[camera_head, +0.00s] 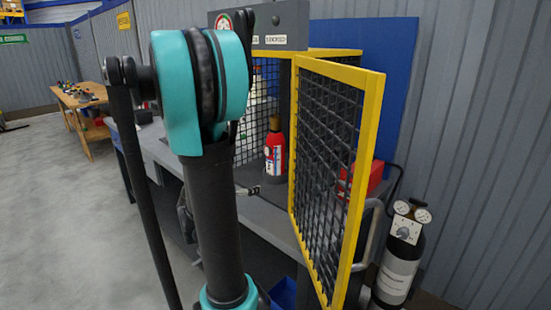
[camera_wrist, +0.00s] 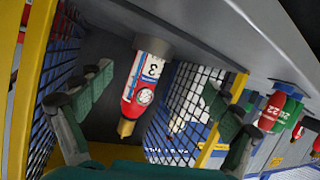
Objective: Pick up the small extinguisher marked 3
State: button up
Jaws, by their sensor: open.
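The small red extinguisher marked 3 (camera_wrist: 143,88) appears upside down in the wrist view, with a white label and a brass-coloured top. In the head view the red extinguisher (camera_head: 275,152) stands upright on the shelf inside the mesh cage. My gripper (camera_wrist: 158,80) is open, its two green fingers spread to the left and right of the extinguisher in the wrist view. The extinguisher lies beyond the fingers, and I see no contact.
The yellow-framed mesh door (camera_head: 370,130) stands open at the right of the cage. A grey cylinder with gauges (camera_head: 400,255) stands right of it. Other red and green extinguishers (camera_wrist: 272,112) show at the right in the wrist view. A wooden table (camera_head: 75,98) is far left.

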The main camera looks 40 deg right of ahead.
aim_at(272, 156)
jog(key=w+d+r+m+h, duration=0.1)
jog(key=d, duration=0.4)
jog(key=w+d+r+m+h, duration=0.1)
jog(key=w+d+r, duration=0.1)
jog(key=d, duration=0.4)
jog(key=w+d+r+h, duration=0.1)
jog(key=w+d, duration=0.1)
jog(key=d, duration=0.4)
jog(key=shift+w+d+r+m+h, duration=0.1)
jog(key=shift+d+r+m+h, duration=0.05)
jog(key=shift+r+m+h, duration=0.2)
jog(key=shift+w+x, duration=0.2)
jog(key=shift+x, duration=1.1)
jog(key=shift+w+x, duration=0.2)
jog(key=shift+x, duration=1.05)
jog(key=shift+c, duration=0.6)
jog(key=c, duration=1.9)
jog(key=shift+o, duration=0.2)
